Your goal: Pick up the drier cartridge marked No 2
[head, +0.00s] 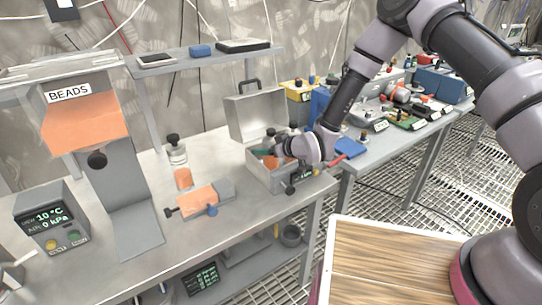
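No marking "No 2" is legible. A clear cartridge-like vessel (177,156) with a black knob stands on the steel bench, with an orange part (183,178) just in front of it. An open grey metal case (262,181) stands at the bench's right end with its lid raised. Dark-capped pieces (294,128) show in or behind the case, partly covered by my gripper. My gripper (265,155) is low over the case's opening. Its fingers are small and partly hidden, so I cannot tell whether they are open or touch anything.
An orange hopper labelled BEADS (85,122) stands at the left, near a grey readout box (50,219). An orange and grey clamp-like block (200,199) lies in front of the case's left side. A raised shelf (205,61) runs behind. A crowded second bench (395,140) extends right.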

